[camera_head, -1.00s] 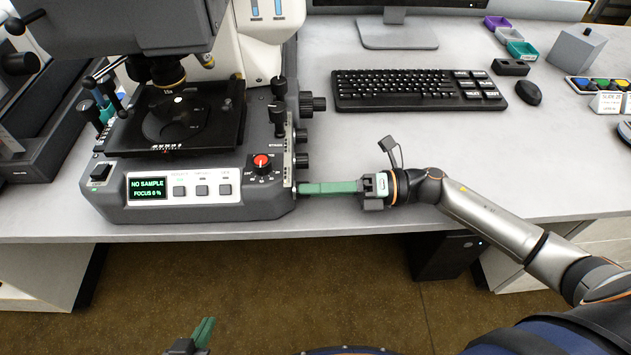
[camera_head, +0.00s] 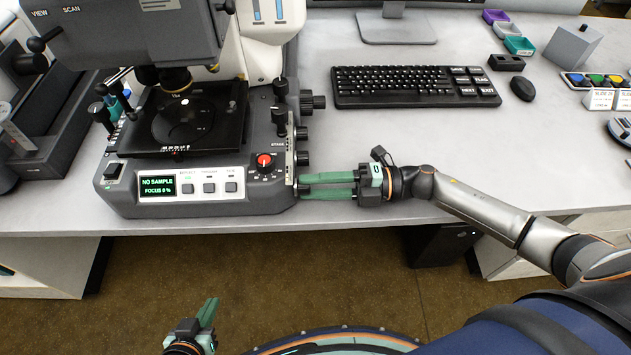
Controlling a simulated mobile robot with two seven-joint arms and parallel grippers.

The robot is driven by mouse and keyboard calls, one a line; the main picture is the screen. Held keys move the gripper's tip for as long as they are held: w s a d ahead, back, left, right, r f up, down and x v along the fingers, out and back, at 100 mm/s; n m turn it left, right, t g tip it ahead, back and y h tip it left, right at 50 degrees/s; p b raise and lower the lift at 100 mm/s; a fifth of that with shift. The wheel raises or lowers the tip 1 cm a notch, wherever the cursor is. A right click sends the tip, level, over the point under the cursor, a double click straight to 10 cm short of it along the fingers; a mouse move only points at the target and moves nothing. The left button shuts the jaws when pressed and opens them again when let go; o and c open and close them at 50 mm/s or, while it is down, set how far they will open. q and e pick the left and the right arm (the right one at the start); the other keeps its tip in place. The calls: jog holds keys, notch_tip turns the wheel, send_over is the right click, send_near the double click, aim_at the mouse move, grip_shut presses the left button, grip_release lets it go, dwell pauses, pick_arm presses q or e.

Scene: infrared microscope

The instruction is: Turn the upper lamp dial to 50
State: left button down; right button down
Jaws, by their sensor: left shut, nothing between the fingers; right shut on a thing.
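The microscope (camera_head: 225,192) stands at the left of the desk. Three dark knobs stick out in a column from its right side: an upper one (camera_head: 301,132), a middle one (camera_head: 302,158) and a lowest one (camera_head: 302,180). Their labels are too small to read, so I cannot tell which is the upper lamp dial or its value. My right gripper (camera_head: 304,186) reaches in from the right. Its two green fingers are a little apart and shut on the lowest knob, whose end they partly hide. My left gripper (camera_head: 212,304) is shut and empty, low in front of the desk.
The microscope's screen (camera_head: 158,186) reads NO SAMPLE, FOCUS 0 %. A red-capped dial (camera_head: 264,161) sits on its front panel. A keyboard (camera_head: 415,86) and mouse (camera_head: 525,89) lie behind my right arm. The grey desk (camera_head: 450,135) between them and my arm is clear.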

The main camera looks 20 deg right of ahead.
jog(key=c, duration=0.9)
grip_release()
jog(key=o, duration=0.4)
pick_arm(q)
jog(key=shift+s, duration=0.25)
pick_arm(e)
jog(key=shift+d, duration=0.1)
jog(key=b+v, duration=0.1)
jog(key=v, duration=1.1)
jog(key=shift+s+d, duration=0.1)
jog(key=shift+d, duration=0.1)
pick_arm(q)
jog(key=shift+w+d+f, duration=0.25)
jog(key=shift+f, duration=0.1)
jog(key=shift+s+f, duration=0.1)
jog(key=shift+s, duration=0.15)
